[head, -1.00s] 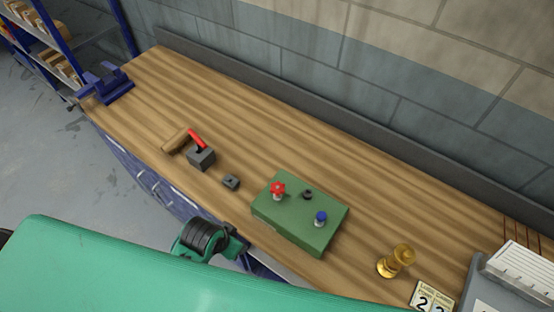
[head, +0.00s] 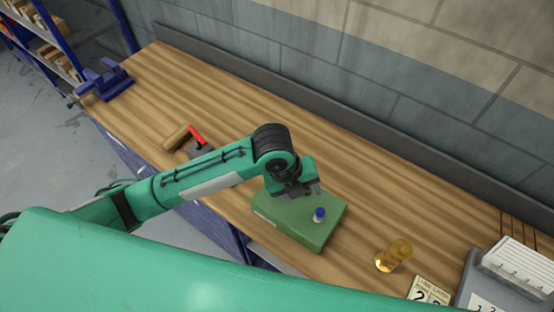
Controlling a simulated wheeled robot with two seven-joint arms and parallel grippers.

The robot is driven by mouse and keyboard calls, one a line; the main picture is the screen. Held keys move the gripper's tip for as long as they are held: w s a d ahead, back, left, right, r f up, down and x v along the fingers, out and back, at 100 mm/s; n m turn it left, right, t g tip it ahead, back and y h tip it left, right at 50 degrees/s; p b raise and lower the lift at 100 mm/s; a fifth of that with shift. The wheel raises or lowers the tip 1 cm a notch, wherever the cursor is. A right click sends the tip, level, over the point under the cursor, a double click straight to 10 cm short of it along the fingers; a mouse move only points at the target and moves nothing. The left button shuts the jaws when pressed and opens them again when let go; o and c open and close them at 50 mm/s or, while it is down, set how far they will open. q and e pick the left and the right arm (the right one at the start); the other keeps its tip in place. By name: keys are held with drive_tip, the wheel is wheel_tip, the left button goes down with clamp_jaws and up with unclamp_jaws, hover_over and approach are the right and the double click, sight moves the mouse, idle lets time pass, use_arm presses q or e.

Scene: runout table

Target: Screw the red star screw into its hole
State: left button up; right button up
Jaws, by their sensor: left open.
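The green block (head: 300,227) sits on the workbench near its front edge. A blue-topped screw (head: 319,214) stands upright on the block's right part. My left gripper (head: 302,193) is open over the far left part of the block, its fingers pointing down. The gripper and wrist hide the red star screw and the dark ring hole, so I cannot tell whether the fingers are around the screw or touching it. My right gripper is not in view.
A red-handled lever on a grey box (head: 198,141) is partly behind my left arm, beside a wooden handle (head: 176,138). A brass piece (head: 393,256), a number card (head: 429,291) and a grey tray (head: 468,283) stand to the right. A blue vise (head: 104,79) is far left.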

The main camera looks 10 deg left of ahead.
use_arm(q)
drive_tip(key=w+a+r+m+g+y, duration=0.15)
drive_tip(key=w+a+m+y, duration=0.25)
drive_tip(key=w+a+m, duration=0.4)
drive_tip(key=shift+m, duration=0.5)
drive_tip(key=f+b, duration=0.2)
drive_tip(key=s+f+b, duration=0.1)
drive_tip(key=f+b, duration=0.1)
drive_tip(key=s+d+f+b, duration=0.1)
drive_tip(key=shift+s+f+b, duration=0.25)
drive_tip(key=shift+f+b, duration=0.15)
drive_tip(key=shift+f, duration=1.2)
drive_tip(key=n+p, duration=0.2)
drive_tip(key=p, duration=0.1)
drive_tip(key=n+p, duration=0.3)
drive_tip(key=shift+r+n, duration=0.2)
drive_tip(key=shift+n, duration=0.1)
drive_tip(key=shift+f+n+p, duration=0.25)
drive_tip(key=shift+n+p, duration=0.3)
drive_tip(key=shift+n, duration=0.45)
drive_tip(key=shift+r+n+p, duration=0.25)
drive_tip(key=shift+n+p, duration=0.55)
drive_tip(key=shift+p, duration=0.3)
drive_tip(key=shift+f+n, duration=0.2)
drive_tip(key=shift+n, duration=0.4)
drive_tip(key=shift+f+n, duration=0.15)
drive_tip(key=shift+n, duration=0.45)
drive_tip(key=n, duration=0.3)
